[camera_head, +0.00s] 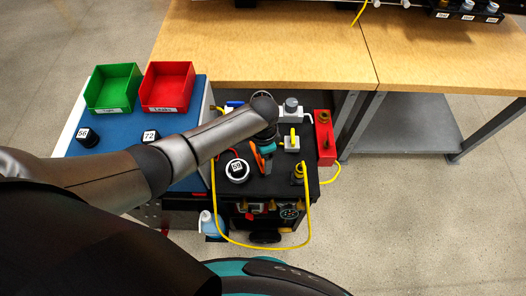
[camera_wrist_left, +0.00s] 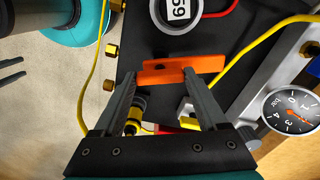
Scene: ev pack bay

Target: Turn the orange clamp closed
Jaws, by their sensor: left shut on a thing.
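The orange clamp (camera_wrist_left: 182,70) is a flat bar with a slot, lying across the black top of the battery pack (camera_head: 275,183). In the head view only part of the clamp (camera_head: 257,160) shows, beside my left gripper (camera_head: 266,165). My left gripper points down at the pack. In the left wrist view its two fingers (camera_wrist_left: 160,76) are shut on the clamp, one at each side of its lower part. The fingers hide part of the clamp and its mount. My right gripper cannot be made out in the head view.
A round unit marked 59 (camera_head: 237,171) stands close to the clamp. A yellow cable (camera_head: 262,246) loops around the pack's front. A red block (camera_head: 324,137) is at right, and a pressure gauge (camera_wrist_left: 291,111) is near. Green (camera_head: 113,88) and red (camera_head: 168,86) bins stand at left.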

